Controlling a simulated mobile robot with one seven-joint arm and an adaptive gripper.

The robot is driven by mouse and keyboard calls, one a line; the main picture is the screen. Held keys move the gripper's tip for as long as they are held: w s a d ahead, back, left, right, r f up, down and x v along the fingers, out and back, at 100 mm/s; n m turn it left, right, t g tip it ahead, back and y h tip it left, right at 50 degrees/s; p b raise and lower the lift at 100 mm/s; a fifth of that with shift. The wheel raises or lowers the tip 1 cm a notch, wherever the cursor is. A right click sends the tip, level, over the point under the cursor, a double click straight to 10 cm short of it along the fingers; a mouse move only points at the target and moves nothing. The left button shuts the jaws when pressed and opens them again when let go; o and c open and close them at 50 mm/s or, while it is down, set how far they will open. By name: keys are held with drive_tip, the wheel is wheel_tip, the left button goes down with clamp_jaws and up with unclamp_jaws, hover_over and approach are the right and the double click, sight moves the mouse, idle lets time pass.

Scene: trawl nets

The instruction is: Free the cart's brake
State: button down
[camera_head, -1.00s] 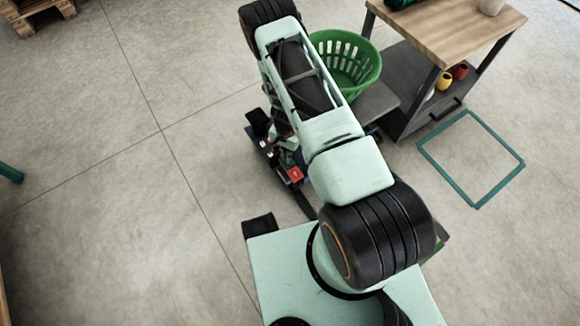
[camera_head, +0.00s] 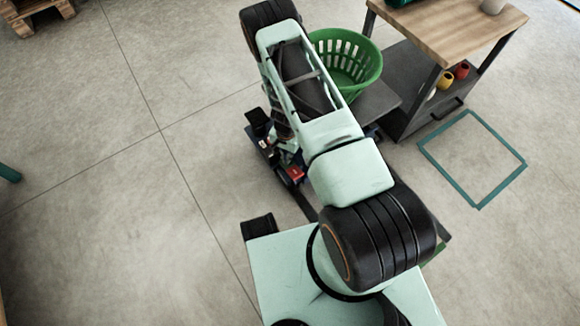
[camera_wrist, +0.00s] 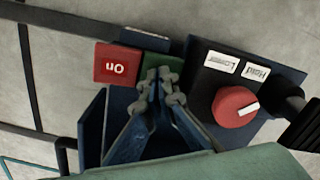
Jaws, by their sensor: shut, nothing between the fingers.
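The cart (camera_head: 376,106) shows as a dark low frame, largely hidden under my arm. Its brake has a red pad marked "On" (camera_wrist: 117,65), upside down in the wrist view; it also shows in the head view (camera_head: 297,173). A green pad (camera_wrist: 155,65) sits right beside it, partly covered by my fingertips. My gripper (camera_wrist: 160,92) is shut and empty, its tips over or against the green pad; contact is hard to tell. A dark box beside it carries labels "Lower" and "Hold" (camera_wrist: 238,68) and a red knob (camera_wrist: 235,107) with a white mark.
A green basket (camera_head: 372,65) stands on the cart's far part. A wooden-topped workbench (camera_head: 450,30) is close behind, with yellow and red items on its lower shelf. A teal square outline (camera_head: 437,174) marks clear floor at right. A pallet (camera_head: 35,14) lies far left.

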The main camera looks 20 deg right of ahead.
drive_tip(key=shift+r, duration=0.1)
wheel_tip(320, 180, up, 7)
drive_tip(key=p, duration=0.4)
idle(0.3)
drive_tip(key=shift+w, duration=0.1)
idle(0.4)
